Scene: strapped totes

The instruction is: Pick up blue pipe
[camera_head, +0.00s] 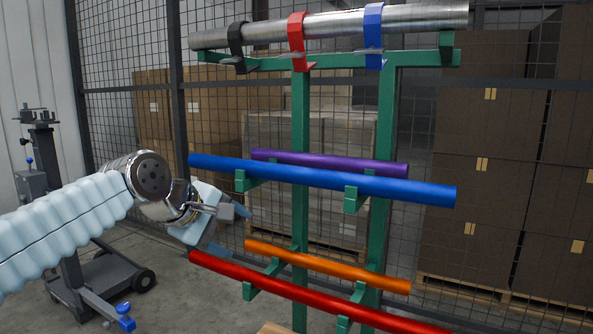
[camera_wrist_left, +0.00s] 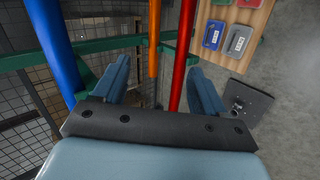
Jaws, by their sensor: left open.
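The blue pipe (camera_head: 320,180) lies across the upper front brackets of a green rack (camera_head: 300,110) in the head view. It also shows at the left of the left wrist view (camera_wrist_left: 54,50), outside the jaws. My left gripper (camera_head: 246,212) is open and empty, just below the blue pipe's left part and apart from it. In the left wrist view its two fingers (camera_wrist_left: 158,80) stand apart, with the orange pipe (camera_wrist_left: 155,35) and the red pipe (camera_wrist_left: 183,50) beyond, between them in the picture. My right gripper is not in view.
A purple pipe (camera_head: 330,163) lies behind the blue one. A metal pipe (camera_head: 400,18) with black, red and blue straps rests on top. Wire mesh and stacked boxes (camera_head: 475,150) stand behind. A wooden surface with small totes (camera_wrist_left: 238,38) shows in the left wrist view. A wheeled stand (camera_head: 70,230) is at left.

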